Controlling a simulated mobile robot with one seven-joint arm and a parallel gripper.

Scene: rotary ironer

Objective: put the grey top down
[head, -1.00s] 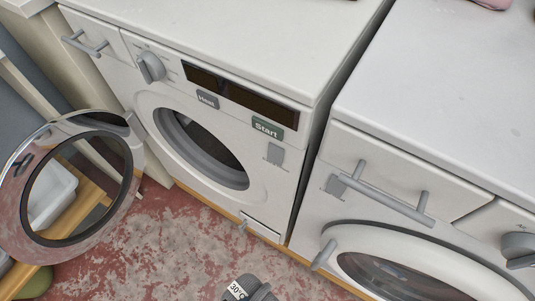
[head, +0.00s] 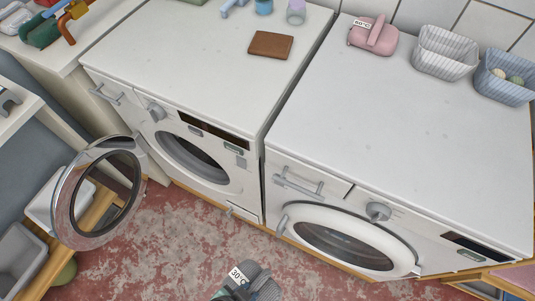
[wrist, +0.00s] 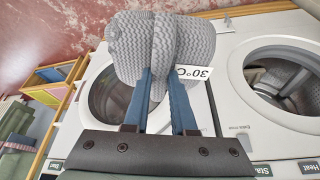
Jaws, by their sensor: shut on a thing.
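The grey top (wrist: 160,48) is a folded grey knit bundle with a white 30°C tag. My gripper (wrist: 165,85) is shut on it, with blue fingers pressed on its middle in the wrist view. In the head view the grey top (head: 262,284) shows at the bottom edge, held above the red floor in front of the machines. Only part of my gripper shows there.
The left machine (head: 200,60) has its round door (head: 98,195) swung open. The right machine (head: 400,140) has its door (head: 345,240) shut. On top are a brown wallet-like item (head: 270,45), a pink bundle tagged 60°C (head: 373,36) and two baskets (head: 445,50) (head: 505,80). The right machine's front top is clear.

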